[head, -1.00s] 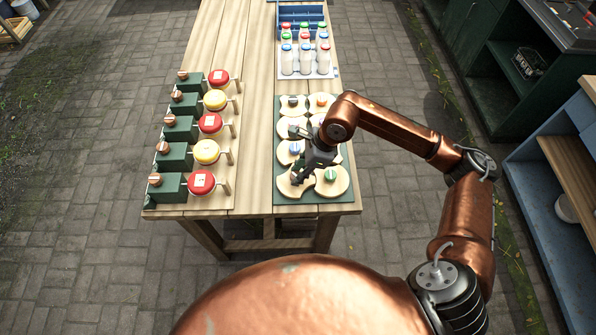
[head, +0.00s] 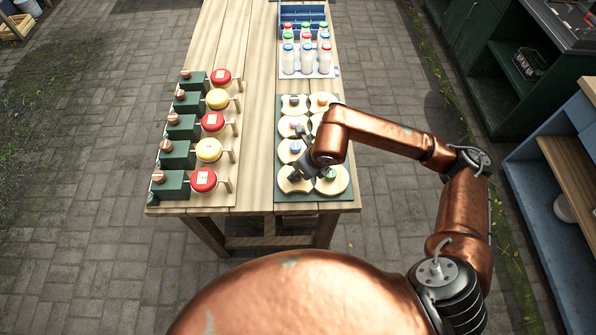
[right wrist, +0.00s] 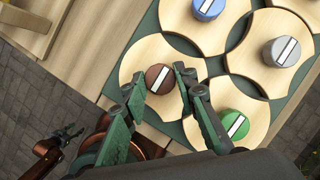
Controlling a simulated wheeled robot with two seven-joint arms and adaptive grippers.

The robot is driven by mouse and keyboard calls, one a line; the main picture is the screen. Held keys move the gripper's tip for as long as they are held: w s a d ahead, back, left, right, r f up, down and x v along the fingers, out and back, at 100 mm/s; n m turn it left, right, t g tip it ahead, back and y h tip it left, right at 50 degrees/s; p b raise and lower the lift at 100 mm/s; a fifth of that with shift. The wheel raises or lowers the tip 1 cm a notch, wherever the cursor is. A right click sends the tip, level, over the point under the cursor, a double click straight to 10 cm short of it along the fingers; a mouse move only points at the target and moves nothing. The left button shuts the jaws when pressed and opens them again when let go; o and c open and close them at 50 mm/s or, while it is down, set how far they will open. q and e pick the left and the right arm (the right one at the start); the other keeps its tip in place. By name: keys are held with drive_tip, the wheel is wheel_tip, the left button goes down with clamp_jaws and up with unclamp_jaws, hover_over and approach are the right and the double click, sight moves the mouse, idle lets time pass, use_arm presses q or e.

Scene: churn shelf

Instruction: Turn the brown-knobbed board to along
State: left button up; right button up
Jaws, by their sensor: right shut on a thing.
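The brown-knobbed board (right wrist: 137,62) is a pale round wooden piece at the near left corner of the green mat (right wrist: 146,25). In the head view this board (head: 283,187) is partly covered by my right gripper (head: 294,177). Its brown knob (right wrist: 160,78) carries a white stripe slanting up to the right, much like the stripes on neighbouring knobs. In the right wrist view my right gripper (right wrist: 158,86) has one finger on each side of the knob, shut on it.
Close beside it are a green-knobbed board (head: 333,184), a blue-knobbed board (right wrist: 213,28) and a grey-knobbed board (right wrist: 267,52). Milk bottles (head: 306,58) stand behind. Red and yellow discs with green blocks (head: 172,185) line the left side of the table.

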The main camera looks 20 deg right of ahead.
idle(0.5)
drive_tip(key=o, duration=1.2)
drive_tip(key=shift+c, duration=0.2)
drive_tip(key=v, duration=1.2)
drive_tip(key=shift+s+a, duration=0.1)
